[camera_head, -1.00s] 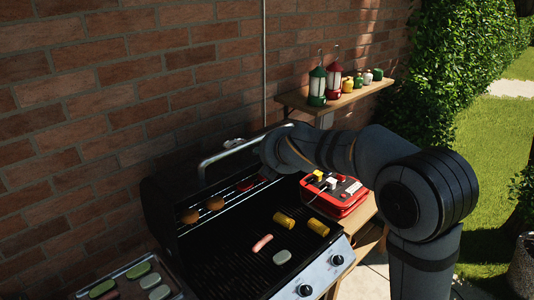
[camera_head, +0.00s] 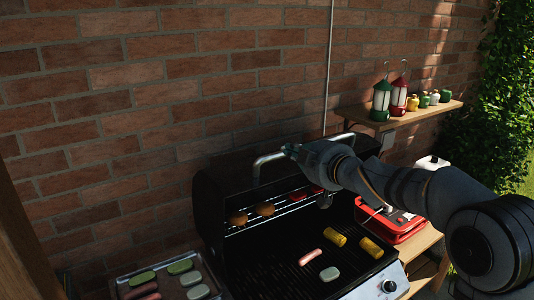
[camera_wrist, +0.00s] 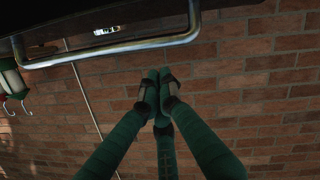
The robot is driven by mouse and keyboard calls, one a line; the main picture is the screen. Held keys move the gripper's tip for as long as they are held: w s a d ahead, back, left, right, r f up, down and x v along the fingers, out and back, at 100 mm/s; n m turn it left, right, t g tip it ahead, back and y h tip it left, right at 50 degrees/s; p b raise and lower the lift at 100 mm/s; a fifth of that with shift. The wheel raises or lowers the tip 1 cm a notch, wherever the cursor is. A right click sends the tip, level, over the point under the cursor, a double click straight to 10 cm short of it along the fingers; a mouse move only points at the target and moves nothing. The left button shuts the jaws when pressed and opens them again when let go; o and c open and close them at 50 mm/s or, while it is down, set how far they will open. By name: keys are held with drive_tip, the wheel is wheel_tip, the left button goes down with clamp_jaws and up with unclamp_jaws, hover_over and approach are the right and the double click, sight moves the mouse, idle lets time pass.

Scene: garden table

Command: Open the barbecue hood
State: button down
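The barbecue hood (camera_head: 209,213) stands raised and open behind the grill. Its metal bar handle (camera_head: 262,163) runs along the hood's top edge. In the wrist view the handle (camera_wrist: 110,47) crosses the top of the picture. My gripper (camera_head: 290,151) is beside the handle in the head view, small and partly merged with the arm. In the wrist view its green fingers (camera_wrist: 158,97) meet at their tips with nothing visible between them. The fingertips appear apart from the handle, over the brick wall.
Grill grate (camera_head: 290,275) holds corn, a sausage and other food; patties (camera_head: 265,209) sit on the upper rack. A food tray (camera_head: 128,281) stands at left, a red case (camera_head: 405,226) at right. A wall shelf (camera_head: 400,120) carries lanterns and jars. The brick wall is close behind.

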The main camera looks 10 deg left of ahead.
drive_tip(key=a+r+m+y, duration=0.1)
drive_tip(key=a+r+m, duration=0.1)
drive_tip(key=m, duration=0.1)
drive_tip(key=m+p, duration=0.3)
hover_over(270, 157)
drive_tip(key=x, duration=0.2)
wheel_tip(270, 157, down, 3)
drive_tip(key=shift+r+y+b, duration=0.1)
drive_tip(key=shift+y+b, duration=0.2)
drive_tip(key=shift+s+d+f, duration=0.4)
drive_tip(key=shift+s+d, duration=0.25)
drive_tip(key=shift+s, duration=0.05)
drive_tip(key=shift+a+f, duration=0.15)
drive_tip(key=shift+s, duration=0.1)
